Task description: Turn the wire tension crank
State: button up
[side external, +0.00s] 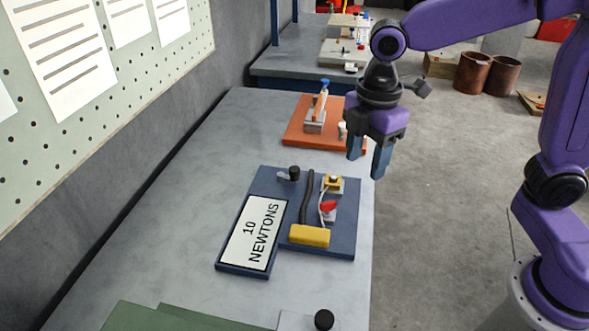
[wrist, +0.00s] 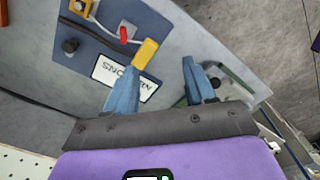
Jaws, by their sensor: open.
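A small crank with a black knob (side external: 293,173) and a short grey arm stands at the far left corner of a blue board (side external: 270,188). In the wrist view a black knob (wrist: 70,46) shows on the blue board (wrist: 150,25). A second black knob (side external: 323,320) is on a pale plate at the bottom of the side view. I cannot tell for certain which is the wire tension crank. My gripper (side external: 366,165) is open and empty, above and right of the blue board near the table edge. Its fingers also show in the wrist view (wrist: 159,66).
The blue board carries a yellow block (side external: 310,236), a red lever (side external: 328,207), a black bar (side external: 307,196) and a "10 NEWTONS" sign (side external: 254,232). An orange board (side external: 296,137) lies beyond. Grey table (side external: 180,225) is clear at left. A pegboard wall (side external: 110,110) borders it.

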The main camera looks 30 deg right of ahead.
jog(key=w+a+n, duration=0.2)
jog(key=w+n, duration=0.2)
jog(key=w, duration=0.9)
jog(key=n, duration=0.3)
send_over(295, 169)
jog(key=f, duration=0.2)
notch_tip(295, 169, down, 17)
jog(key=shift+f, duration=0.1)
grip_shut()
